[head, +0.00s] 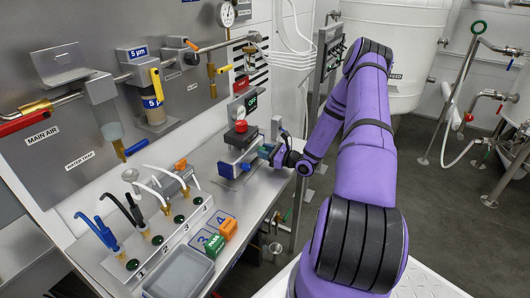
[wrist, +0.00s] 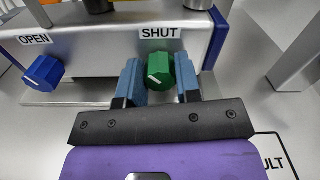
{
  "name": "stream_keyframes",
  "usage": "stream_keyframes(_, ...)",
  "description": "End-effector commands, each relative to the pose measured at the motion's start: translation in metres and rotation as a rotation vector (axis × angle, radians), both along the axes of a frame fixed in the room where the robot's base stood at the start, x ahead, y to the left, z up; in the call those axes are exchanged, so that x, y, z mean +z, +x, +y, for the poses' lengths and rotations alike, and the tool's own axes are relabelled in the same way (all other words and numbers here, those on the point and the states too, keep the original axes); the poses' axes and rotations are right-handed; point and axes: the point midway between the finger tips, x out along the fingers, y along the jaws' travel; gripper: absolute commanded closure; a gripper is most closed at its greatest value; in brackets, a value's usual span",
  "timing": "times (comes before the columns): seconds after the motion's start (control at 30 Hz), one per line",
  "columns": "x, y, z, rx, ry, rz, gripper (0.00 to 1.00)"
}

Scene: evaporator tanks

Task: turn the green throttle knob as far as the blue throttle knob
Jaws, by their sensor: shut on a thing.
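The green throttle knob (wrist: 158,68) sits on the front of a metal block, under the label SHUT. My gripper (wrist: 159,78) is around it in the wrist view, one blue-grey finger on each side, and is shut on it. A white line on the green knob slants across its front. The blue throttle knob (wrist: 43,71) is farther left, under the label OPEN, and its white line points left. In the head view my gripper (head: 268,152) is at the blue-and-grey unit (head: 238,150); I cannot make out the green knob there.
A red knob (head: 241,126) tops the unit. A rack of levers (head: 150,240), a grey tray (head: 180,272) and green and orange blocks (head: 228,229) are on the bench to the left. A panel with filters (head: 150,90) stands behind.

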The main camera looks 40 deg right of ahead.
Motion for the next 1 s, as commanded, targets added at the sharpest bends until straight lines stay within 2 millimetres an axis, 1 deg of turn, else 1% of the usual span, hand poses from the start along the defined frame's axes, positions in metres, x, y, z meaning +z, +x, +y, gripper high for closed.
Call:
stream_keyframes(0.2,-0.0008,-0.0007,-0.0009,-0.001,0.186,0.066,0.92)
stream_keyframes(0.5,-0.0011,-0.0007,-0.0013,-0.002,0.382,0.136,0.92)
stream_keyframes(0.7,-0.0011,-0.0006,-0.0016,-0.002,0.459,0.162,0.92)
stream_keyframes(1.0,-0.0011,-0.0007,-0.0017,-0.002,0.498,0.176,0.92)
